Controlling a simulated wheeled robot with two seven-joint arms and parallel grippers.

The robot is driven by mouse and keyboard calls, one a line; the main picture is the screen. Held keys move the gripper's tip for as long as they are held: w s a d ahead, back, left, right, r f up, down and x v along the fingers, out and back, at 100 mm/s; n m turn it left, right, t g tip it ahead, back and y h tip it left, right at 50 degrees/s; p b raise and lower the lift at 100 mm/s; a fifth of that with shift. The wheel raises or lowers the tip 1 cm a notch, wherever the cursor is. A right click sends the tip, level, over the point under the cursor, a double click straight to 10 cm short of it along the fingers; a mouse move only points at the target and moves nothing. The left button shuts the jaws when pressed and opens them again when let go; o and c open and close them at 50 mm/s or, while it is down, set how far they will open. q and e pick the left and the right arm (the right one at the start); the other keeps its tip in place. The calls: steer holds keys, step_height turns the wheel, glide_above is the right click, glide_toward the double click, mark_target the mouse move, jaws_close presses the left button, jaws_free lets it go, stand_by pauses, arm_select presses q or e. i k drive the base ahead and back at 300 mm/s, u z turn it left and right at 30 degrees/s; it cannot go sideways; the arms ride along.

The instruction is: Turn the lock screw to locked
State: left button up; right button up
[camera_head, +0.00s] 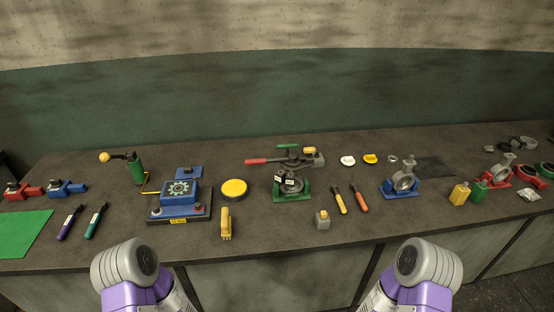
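The lock screw cannot be made out for certain at this size. A green-based clamping fixture (292,196) stands at the middle of the bench, with a dark round part (290,182) bearing small white labels. A red-handled lever (268,160) and a green bar lie behind it. A blue device (179,198) with a gear emblem and a yellow label on its dark base stands to the left. Only grey and purple links of my two arms show at the bottom edge. Neither gripper shows.
A yellow round tin (234,189), yellow brush (226,223) and small grey bottle (322,219) surround the fixture. Two screwdriver-like tools (340,201) lie right of it. A blue-based casting (403,181) stands farther right. The bench front between the arms is clear.

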mark_target(308, 150)
steer(key=z, duration=1.9)
steer(key=i, duration=1.6)
steer(key=u, duration=3.1)
